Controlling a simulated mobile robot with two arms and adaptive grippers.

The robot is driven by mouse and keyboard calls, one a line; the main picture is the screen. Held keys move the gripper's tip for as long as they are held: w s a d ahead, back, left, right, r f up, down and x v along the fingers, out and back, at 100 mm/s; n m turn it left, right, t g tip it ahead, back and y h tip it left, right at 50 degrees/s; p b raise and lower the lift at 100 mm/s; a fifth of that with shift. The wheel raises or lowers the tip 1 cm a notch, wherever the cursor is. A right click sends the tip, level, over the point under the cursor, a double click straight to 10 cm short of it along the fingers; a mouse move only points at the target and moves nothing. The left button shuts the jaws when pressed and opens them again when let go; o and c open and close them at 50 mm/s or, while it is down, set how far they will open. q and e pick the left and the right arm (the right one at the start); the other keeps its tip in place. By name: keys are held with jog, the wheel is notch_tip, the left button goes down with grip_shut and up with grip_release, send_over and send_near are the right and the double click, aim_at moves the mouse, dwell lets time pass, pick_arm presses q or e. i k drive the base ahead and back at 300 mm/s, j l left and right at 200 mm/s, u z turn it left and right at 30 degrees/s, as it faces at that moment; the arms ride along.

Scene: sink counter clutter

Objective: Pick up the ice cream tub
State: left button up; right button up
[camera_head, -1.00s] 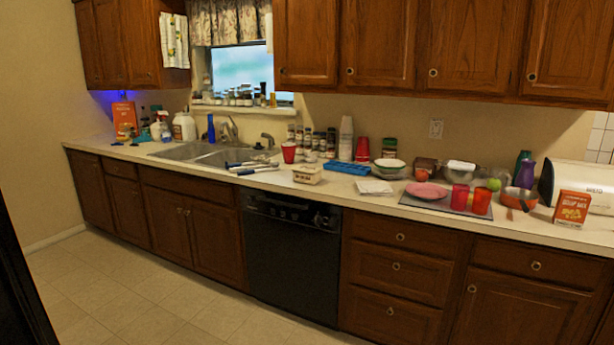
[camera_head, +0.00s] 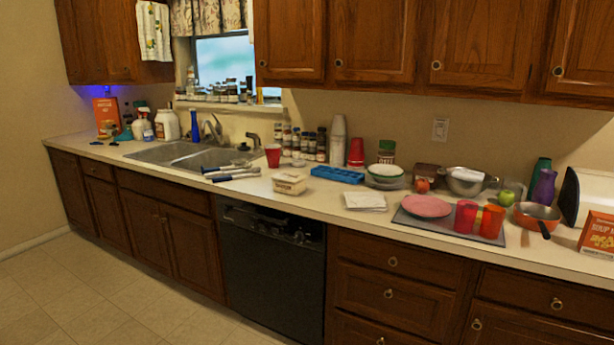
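A small cream-coloured tub with dark lettering, which looks like the ice cream tub (camera_head: 290,184), stands upright near the front edge of the counter.
Silver and blue utensils (camera_head: 230,173) lie left of the tub beside the sink (camera_head: 190,155). A red cup (camera_head: 273,155) and a blue tray (camera_head: 337,175) stand behind it. White napkins (camera_head: 365,201) lie to its right. The floor (camera_head: 110,300) in front is clear.

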aim_at(293, 184)
jog(key=i+l+z, duration=0.15)
jog(key=i, duration=1.4)
